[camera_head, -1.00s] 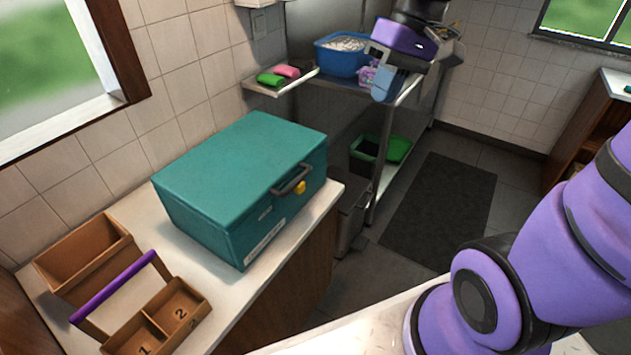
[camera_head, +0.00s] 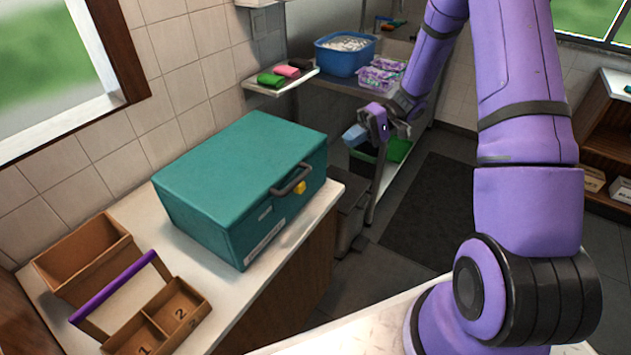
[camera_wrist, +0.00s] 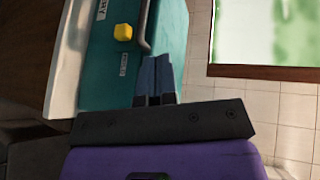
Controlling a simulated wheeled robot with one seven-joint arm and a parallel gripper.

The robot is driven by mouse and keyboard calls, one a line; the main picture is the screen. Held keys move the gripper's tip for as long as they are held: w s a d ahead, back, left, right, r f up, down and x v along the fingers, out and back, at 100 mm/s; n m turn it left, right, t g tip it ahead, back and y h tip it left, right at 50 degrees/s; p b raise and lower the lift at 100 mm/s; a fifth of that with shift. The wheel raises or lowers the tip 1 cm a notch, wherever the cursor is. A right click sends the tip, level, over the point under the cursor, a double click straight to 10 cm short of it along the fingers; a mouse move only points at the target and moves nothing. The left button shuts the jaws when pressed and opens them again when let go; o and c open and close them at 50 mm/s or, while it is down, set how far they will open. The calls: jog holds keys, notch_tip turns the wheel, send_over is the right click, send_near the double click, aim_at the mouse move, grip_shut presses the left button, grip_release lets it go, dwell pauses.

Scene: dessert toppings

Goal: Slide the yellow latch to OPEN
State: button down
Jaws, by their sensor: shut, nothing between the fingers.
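The yellow latch (camera_head: 300,187) is a small knob on the front face of a teal box (camera_head: 235,165), beside a dark handle (camera_head: 292,179). The box stands shut on the white counter. In the wrist view the yellow latch (camera_wrist: 123,32) shows at upper left, with a small label below it. My gripper (camera_head: 352,135) is to the right of the box in the head view, apart from it and in the air. Its blue fingers (camera_wrist: 155,78) are together and empty in the wrist view, pointing toward the box front.
A metal shelf behind holds a blue tub (camera_head: 345,57) and a purple-patterned container (camera_head: 378,78). A dark mat lies on the floor.

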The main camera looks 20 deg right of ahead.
jog(key=w+d+f+m+t+y, duration=0.1)
jog(key=f+t, duration=0.1)
jog(key=f, duration=0.4)
jog(key=w+d+f+m+t+y, duration=0.1)
jog(key=d+f+t+y, duration=0.1)
jog(key=f, duration=0.5)
jog(key=shift+w+d+t, duration=0.2)
jog(key=shift+d+t, duration=0.1)
send_near(300, 187)
jog(key=w+a+f, duration=0.2)
jog(key=w, duration=0.4)
jog(key=shift+s+a+r, duration=0.2)
jog(key=shift+s+a, duration=1)
jog(key=shift+a, duration=0.2)
